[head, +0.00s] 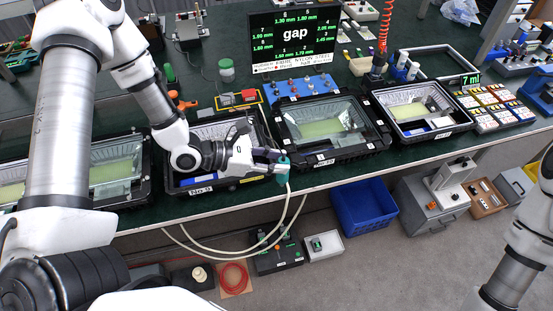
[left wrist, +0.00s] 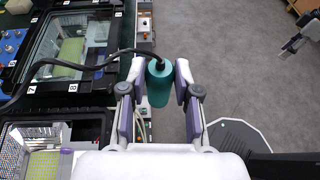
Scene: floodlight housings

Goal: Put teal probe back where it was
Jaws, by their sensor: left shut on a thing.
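The teal probe (head: 284,168) is a short cylinder held at the front edge of the bench, beside the housing labelled No 9 (head: 196,190). My left gripper (head: 274,161) is shut on it. In the left wrist view the teal probe (left wrist: 159,84) sits between the two fingers of my left gripper (left wrist: 156,82), with a dark cable (left wrist: 75,62) running off to the left. At the lower right of the head view only links of my right arm show. What looks like my right gripper (left wrist: 292,46) is small at the upper right of the left wrist view; its jaws are unclear.
Several floodlight housings (head: 328,162) stand in a row on the green bench. Behind them are a blue block with knobs (head: 302,87) and a "gap" display (head: 294,40). Pale hoses (head: 226,257) hang below the bench edge. A blue bin (head: 363,208) stands on the floor.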

